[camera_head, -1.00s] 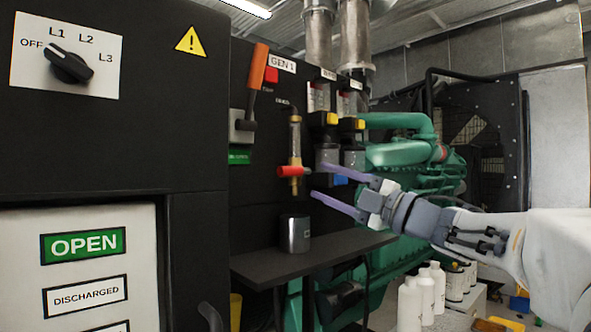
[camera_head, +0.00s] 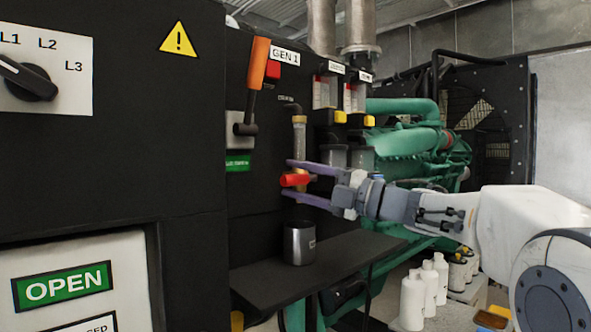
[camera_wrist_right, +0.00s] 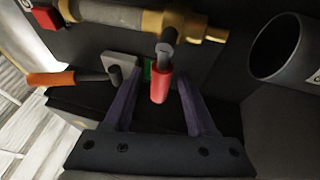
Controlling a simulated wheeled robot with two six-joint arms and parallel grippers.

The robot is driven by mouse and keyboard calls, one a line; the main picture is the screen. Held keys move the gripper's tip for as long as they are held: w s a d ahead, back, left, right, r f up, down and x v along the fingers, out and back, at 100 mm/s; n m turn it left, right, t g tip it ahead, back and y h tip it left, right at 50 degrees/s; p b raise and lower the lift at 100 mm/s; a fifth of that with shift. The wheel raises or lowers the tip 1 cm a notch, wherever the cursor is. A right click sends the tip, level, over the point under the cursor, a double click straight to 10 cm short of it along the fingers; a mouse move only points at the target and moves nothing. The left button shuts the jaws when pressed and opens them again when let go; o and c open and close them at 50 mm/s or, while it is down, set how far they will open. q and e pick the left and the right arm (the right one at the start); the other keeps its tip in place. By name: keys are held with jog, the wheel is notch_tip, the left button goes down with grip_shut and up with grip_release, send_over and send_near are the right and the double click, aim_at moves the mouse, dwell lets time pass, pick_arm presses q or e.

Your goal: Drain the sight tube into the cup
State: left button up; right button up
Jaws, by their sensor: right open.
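The sight tube (camera_head: 299,139) stands upright on the dark panel, with brass fittings and a red-handled valve (camera_head: 293,180) at its lower end. It also shows in the right wrist view (camera_wrist_right: 110,13), where the red handle (camera_wrist_right: 160,87) points between the fingers. My right gripper (camera_head: 290,178) is open, its purple fingers above and below the red handle; I cannot tell whether they touch it. The metal cup (camera_head: 299,243) stands upright on the dark shelf below the valve, and its open mouth shows in the right wrist view (camera_wrist_right: 277,47). My left gripper is not in view.
The dark shelf (camera_head: 262,283) is bare around the cup. An orange-handled lever (camera_head: 257,65) juts from the panel to the upper left. White bottles (camera_head: 412,300) stand low at the right, and the green genset (camera_head: 405,142) is behind.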

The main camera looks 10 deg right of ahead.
jog(key=shift+w+a, duration=0.1)
jog(key=shift+a, duration=0.15)
grip_shut()
dwell(1.4)
